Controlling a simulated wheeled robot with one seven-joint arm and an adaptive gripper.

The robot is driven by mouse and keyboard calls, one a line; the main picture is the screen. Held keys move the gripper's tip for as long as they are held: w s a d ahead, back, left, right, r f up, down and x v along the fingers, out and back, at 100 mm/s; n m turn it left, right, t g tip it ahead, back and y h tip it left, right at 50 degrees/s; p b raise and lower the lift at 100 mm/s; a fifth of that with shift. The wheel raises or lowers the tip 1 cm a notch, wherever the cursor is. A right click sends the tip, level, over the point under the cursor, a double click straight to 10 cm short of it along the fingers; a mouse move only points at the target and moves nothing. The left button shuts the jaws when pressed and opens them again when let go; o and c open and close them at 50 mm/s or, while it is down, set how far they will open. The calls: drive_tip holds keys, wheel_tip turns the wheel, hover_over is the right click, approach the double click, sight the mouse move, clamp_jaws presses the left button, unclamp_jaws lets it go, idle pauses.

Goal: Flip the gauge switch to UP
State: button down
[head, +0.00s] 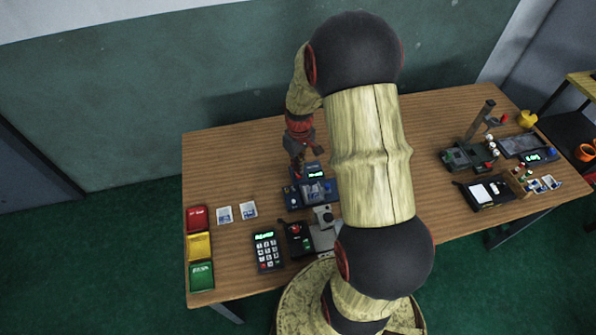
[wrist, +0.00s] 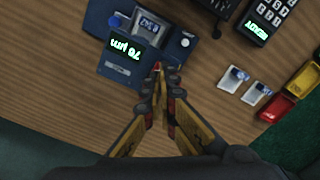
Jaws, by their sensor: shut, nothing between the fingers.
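The gauge (wrist: 118,68) is a dark blue box with a lit green display that appears upside down in the wrist view and seems to read "70 um". It also shows in the head view (head: 312,203), on the left half of the table. My gripper (wrist: 160,70) is shut and empty, its fingertips at the gauge's near edge in the wrist view, just right of the display. In the head view my gripper (head: 298,172) points down at the gauge's back left. I cannot tell if it touches. The switch and its position cannot be made out; the fingers may hide it.
A keypad (head: 267,251), a black device (head: 298,240), two cards (head: 236,212), and red (head: 197,219), yellow (head: 199,246) and green (head: 202,276) trays lie nearby. More equipment (head: 465,157) stands on the right. The table (head: 225,165) is bare at the back left.

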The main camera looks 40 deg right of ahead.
drive_tip(key=shift+f+b, duration=0.7)
drive_tip(key=shift+f, duration=0.55)
idle(0.6)
drive_tip(key=shift+r, duration=0.1)
drive_tip(key=shift+r+p, duration=2.55)
drive_tip(key=shift+r, duration=0.9)
